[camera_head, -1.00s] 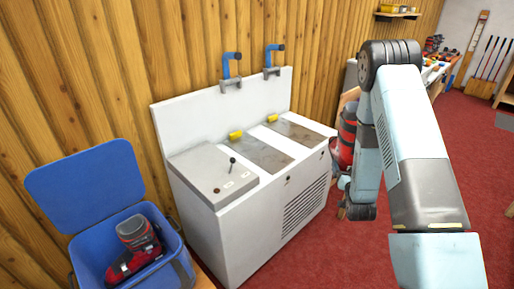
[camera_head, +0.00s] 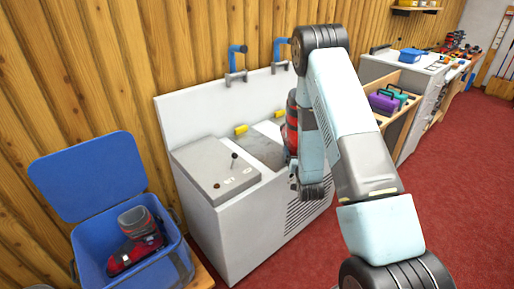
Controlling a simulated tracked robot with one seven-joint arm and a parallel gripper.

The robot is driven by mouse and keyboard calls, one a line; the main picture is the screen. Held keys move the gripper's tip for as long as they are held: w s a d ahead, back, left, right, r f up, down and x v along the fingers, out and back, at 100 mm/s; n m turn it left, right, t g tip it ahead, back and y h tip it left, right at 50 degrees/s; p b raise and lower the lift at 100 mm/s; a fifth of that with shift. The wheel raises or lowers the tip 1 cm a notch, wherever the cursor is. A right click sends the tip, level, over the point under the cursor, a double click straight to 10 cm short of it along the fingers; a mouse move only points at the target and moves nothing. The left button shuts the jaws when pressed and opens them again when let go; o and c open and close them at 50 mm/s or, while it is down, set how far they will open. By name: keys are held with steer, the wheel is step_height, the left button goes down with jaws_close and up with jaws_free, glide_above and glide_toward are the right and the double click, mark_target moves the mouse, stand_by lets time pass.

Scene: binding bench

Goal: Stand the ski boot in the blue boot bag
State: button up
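The blue boot bag (camera_head: 85,250) is at the lower left, box-shaped, with its lid (camera_head: 88,178) raised against the wood wall. One red, black and grey boot (camera_head: 137,243) is inside it, sole down with its cuff upward. A second red and black item, seemingly the ski boot (camera_head: 292,122), shows only as a strip beside my arm, in front of the white unit and right of the bag. It moves along with my arm, so my gripper appears shut on it. My arm hides the fingers and most of this boot.
A white unit (camera_head: 224,231) with blue-handled fittings (camera_head: 237,60) stands right of the bag, between it and my arm. An open-topped wooden shelf with purple and green items (camera_head: 382,102) and a white counter are farther right. Red carpet (camera_head: 445,190) is clear at right.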

steer(key=shift+w+a, duration=0.15)
steer(key=shift+a, duration=0.05)
steer(key=shift+a+r, duration=0.1)
steer(key=shift+a, duration=0.05)
steer(key=s+a+r+n+y, duration=0.3)
steer(key=s+a+r+y, duration=0.1)
steer(key=s+a+r, duration=0.2)
glide_above(278, 164)
steer(key=f, duration=0.6)
steer(key=s+f, duration=0.1)
steer(key=f, duration=0.2)
steer(key=shift+a, duration=0.2)
steer(key=shift+w+f, duration=0.5)
steer(key=shift+f, duration=0.1)
steer(key=shift+d+f, duration=0.1)
steer(key=shift+f, duration=1.5)
steer(key=o, duration=1.7)
steer(key=shift+f, duration=0.1)
steer(key=shift+c, duration=0.2)
